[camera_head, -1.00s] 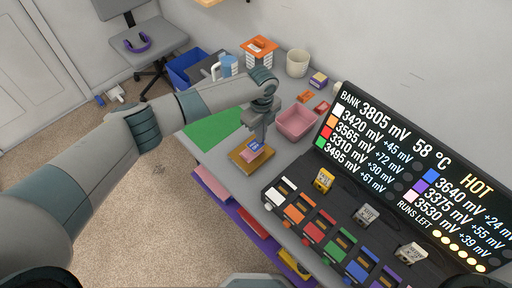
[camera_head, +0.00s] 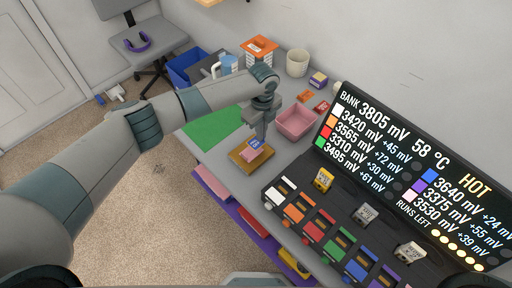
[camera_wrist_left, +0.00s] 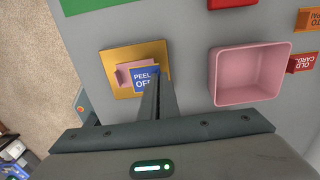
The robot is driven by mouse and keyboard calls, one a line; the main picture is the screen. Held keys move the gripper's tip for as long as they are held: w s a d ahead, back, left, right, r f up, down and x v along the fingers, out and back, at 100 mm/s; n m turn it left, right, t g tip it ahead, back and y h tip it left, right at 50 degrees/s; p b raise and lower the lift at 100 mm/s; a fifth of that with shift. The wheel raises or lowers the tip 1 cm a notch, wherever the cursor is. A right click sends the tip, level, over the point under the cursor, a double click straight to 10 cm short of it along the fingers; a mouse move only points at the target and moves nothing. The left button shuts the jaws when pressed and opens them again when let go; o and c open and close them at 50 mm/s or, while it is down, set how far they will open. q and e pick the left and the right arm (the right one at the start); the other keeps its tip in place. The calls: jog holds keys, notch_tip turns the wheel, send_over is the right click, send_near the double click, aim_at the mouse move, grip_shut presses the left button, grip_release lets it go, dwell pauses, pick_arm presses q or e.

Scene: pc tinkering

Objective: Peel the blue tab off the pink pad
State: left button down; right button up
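The pink pad (camera_wrist_left: 124,76) lies on a gold-brown plate (camera_wrist_left: 110,58), which sits on the grey bench; the pad also shows in the head view (camera_head: 261,155). The blue tab (camera_wrist_left: 143,79), marked "PEEL OFF", is over the pad's right part in the left wrist view and also shows in the head view (camera_head: 255,143). My left gripper (camera_wrist_left: 156,76) points down with its fingers close together at the tab's right edge, and looks shut on it. The fingers hide part of the pad and plate. My right gripper is not in view.
A pink open bin (camera_head: 295,122) stands right of the plate. A green mat (camera_head: 212,128) lies to its left. The dark bank (camera_head: 330,225) with coloured slots and a display is at the right. Small orange and red boxes lie behind the bin.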

pick_arm(q)
jog(key=shift+r, duration=0.1)
jog(key=shift+r+p, duration=2.05)
jog(key=shift+r, duration=0.35)
